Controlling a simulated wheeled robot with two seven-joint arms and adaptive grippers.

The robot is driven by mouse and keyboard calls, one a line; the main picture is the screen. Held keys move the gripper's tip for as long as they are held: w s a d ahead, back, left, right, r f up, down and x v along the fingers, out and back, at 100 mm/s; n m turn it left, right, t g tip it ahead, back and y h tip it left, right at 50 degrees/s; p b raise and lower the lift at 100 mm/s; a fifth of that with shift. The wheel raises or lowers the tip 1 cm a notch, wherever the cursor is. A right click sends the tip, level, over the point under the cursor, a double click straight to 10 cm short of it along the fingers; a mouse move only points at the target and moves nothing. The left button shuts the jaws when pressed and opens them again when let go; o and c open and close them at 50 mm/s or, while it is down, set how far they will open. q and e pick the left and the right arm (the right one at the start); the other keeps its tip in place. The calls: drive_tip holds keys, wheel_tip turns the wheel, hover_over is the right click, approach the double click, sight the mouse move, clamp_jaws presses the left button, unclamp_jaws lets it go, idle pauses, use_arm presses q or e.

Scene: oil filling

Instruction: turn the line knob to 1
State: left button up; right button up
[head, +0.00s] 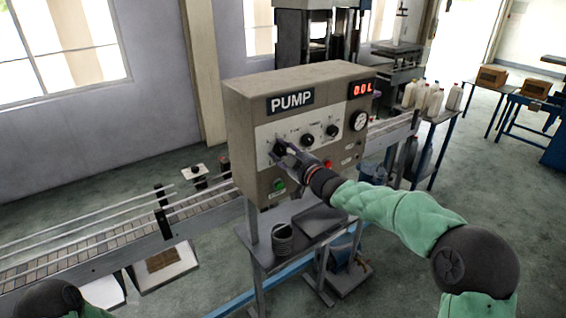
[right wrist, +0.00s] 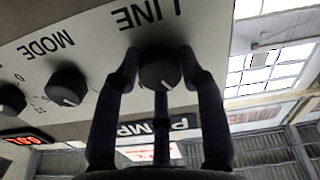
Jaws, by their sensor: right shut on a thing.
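The pump panel (head: 240,105) is a grey-brown box with a "PUMP" label and a red display reading 0.0 L. The line knob (right wrist: 158,74) is black and round, under the upside-down word LINE in the right wrist view. My right gripper (right wrist: 160,58) has its fingers on both sides of the knob and is shut on it. A pale mark shows on the knob's lower edge there. In the head view my right gripper (head: 287,152) reaches the panel's left knob and largely hides it. The number the knob points to cannot be read. My left gripper is out of view.
The mode knob (right wrist: 66,87) sits beside the line knob, with a third knob (right wrist: 11,98) further along. A conveyor (head: 90,250) runs to the left.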

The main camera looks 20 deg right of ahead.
drive_tip(key=shift+r+n+b, duration=0.15)
drive_tip(key=shift+n+b, duration=0.75)
drive_tip(key=shift+n, duration=0.15)
drive_tip(key=shift+r+n+b, duration=0.15)
drive_tip(key=shift+n+b, duration=0.75)
drive_tip(key=shift+n, duration=0.15)
drive_tip(key=o, duration=1.1)
drive_tip(key=shift+o, duration=0.2)
drive_tip(key=shift+a, duration=0.1)
drive_tip(key=shift+f, duration=0.15)
drive_tip(key=shift+s, duration=0.1)
drive_tip(key=v, duration=1.1)
drive_tip(key=shift+s, duration=0.4)
